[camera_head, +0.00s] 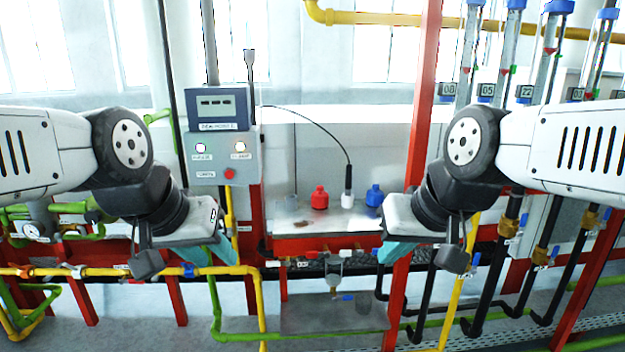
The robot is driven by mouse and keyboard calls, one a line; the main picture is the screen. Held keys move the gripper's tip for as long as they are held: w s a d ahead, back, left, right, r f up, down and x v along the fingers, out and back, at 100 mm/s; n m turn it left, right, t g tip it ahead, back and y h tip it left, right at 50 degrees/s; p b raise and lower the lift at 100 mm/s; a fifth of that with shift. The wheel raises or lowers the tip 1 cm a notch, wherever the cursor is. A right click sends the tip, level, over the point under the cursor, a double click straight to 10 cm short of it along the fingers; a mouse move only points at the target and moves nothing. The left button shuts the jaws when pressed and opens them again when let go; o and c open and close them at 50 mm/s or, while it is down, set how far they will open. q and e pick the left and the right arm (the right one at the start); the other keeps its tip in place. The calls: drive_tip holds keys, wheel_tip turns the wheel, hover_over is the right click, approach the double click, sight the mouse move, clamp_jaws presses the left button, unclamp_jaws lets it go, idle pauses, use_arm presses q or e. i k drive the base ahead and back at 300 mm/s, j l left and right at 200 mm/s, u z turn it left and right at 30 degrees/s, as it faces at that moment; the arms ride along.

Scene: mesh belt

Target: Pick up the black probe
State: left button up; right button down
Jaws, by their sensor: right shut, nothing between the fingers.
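The black probe (348,172) stands upright at the end of a thin black cable that arcs over from the grey control box. Its lower end meets a small white piece (347,200) on the metal shelf; whether it sits inside that piece is unclear. My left gripper (198,256) hangs low at the left, in front of the pipes and well apart from the probe. My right gripper (396,252) is shut and empty, to the right of and below the probe. The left fingers are mostly hidden behind the wrist, so their opening does not show.
A red bottle (320,198) and a blue bottle (375,196) flank the probe on the metal shelf (292,215). The control box (222,155) is at the left. A red post (420,90) rises near my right gripper. Pipes run below.

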sight(349, 167)
drive_tip(key=i, duration=1.05)
